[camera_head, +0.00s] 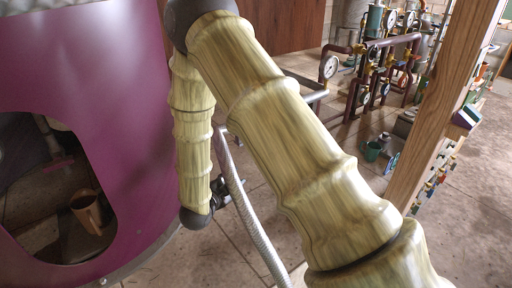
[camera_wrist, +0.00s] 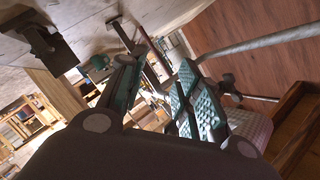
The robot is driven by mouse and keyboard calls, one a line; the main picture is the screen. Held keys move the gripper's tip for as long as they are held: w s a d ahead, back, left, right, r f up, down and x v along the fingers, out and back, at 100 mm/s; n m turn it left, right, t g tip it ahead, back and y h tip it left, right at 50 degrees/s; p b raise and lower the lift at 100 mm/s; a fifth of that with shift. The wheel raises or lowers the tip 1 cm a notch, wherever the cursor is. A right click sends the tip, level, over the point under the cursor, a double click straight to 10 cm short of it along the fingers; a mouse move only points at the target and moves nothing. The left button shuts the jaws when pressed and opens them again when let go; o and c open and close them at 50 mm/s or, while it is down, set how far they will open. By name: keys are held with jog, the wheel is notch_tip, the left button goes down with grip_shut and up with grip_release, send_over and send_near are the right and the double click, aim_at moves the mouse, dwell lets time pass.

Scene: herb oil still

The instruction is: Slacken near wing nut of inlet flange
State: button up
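My gripper (camera_wrist: 158,66) shows in the wrist view with its two teal-padded fingers apart and nothing visible between them. A dark T-shaped piece (camera_wrist: 118,24) stands beyond the left fingertip, and a dark bracket-like piece (camera_wrist: 48,45) is at the upper left. A small dark knob on a thin rod (camera_wrist: 228,82) is right of the right finger. I cannot tell whether any of these is the near wing nut or part of the inlet flange.
A purple rounded vessel (camera_head: 130,110) fills the left of the head view, with a brown mug (camera_head: 87,212) inside its opening. A grey hose (camera_head: 245,205) runs behind my arm.

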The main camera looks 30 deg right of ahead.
notch_tip(320, 180, up, 14)
jog(key=m+g+h+b, duration=0.4)
jog(key=m+g+h, duration=0.25)
jog(key=m, duration=0.75)
jog(key=d+p, duration=0.1)
jog(key=d, duration=0.8)
jog(key=shift+w+d+g+y, duration=0.15)
jog(key=shift+d+g+y, duration=0.2)
jog(key=shift+d+g, duration=0.1)
jog(key=shift+r, duration=0.1)
jog(key=shift+a, duration=0.1)
grip_shut()
